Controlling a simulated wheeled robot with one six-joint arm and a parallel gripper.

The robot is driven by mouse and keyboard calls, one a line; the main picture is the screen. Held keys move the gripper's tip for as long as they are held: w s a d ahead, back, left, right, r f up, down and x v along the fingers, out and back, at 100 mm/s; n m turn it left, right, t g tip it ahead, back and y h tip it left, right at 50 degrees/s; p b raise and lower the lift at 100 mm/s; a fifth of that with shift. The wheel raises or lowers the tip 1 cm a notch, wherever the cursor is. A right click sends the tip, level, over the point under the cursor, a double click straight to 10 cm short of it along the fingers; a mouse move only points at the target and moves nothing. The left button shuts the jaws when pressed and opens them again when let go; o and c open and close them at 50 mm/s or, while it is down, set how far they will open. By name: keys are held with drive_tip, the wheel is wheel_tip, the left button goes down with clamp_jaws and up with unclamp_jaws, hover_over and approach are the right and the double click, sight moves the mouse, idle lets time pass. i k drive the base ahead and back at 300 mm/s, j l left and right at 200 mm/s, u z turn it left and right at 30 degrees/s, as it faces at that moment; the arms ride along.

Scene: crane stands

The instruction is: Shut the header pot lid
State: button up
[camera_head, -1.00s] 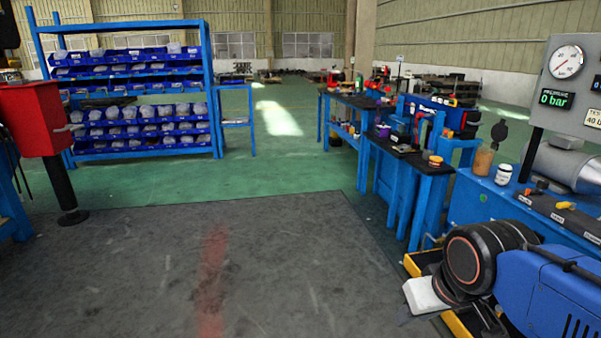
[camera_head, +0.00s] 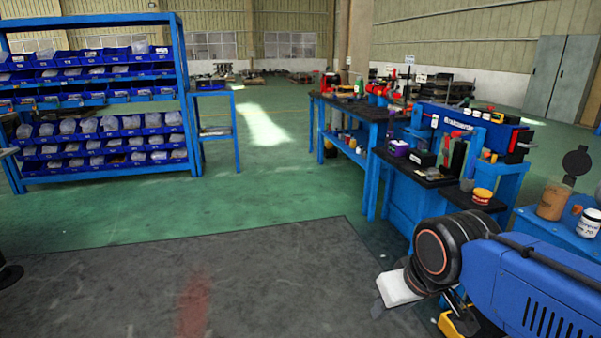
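A brownish translucent pot (camera_head: 553,202) stands on a blue bench at the right edge of the view. Its dark round lid (camera_head: 576,162) stands raised above and behind the pot, so the pot looks open. My blue and black arm fills the lower right. Its end with my gripper (camera_head: 392,296) shows as a white block with a dark tip, low over the grey floor mat and well to the left of the pot. The fingers are too small and angled to tell whether they are open or shut.
A white jar (camera_head: 589,223) stands right of the pot. A blue workbench with a black top (camera_head: 425,178) carries tools and a yellow-orange tin (camera_head: 482,196). A blue shelf rack (camera_head: 182,90) with bins stands at the left. The grey mat and green floor ahead are clear.

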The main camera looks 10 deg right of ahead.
sight(577, 163)
drive_tip(key=i+z, duration=0.2)
drive_tip(key=i, duration=0.5)
drive_tip(key=i+j+z, duration=0.2)
drive_tip(key=i, duration=0.5)
drive_tip(key=i+z, duration=0.2)
drive_tip(key=z, duration=0.2)
drive_tip(key=i+z, duration=0.2)
drive_tip(key=z, duration=0.25)
drive_tip(key=i+j+z, duration=0.1)
drive_tip(key=z, duration=0.3)
drive_tip(key=i+j+z, duration=0.15)
drive_tip(key=z, duration=0.25)
drive_tip(key=i+j, duration=0.05)
drive_tip(key=i, duration=0.05)
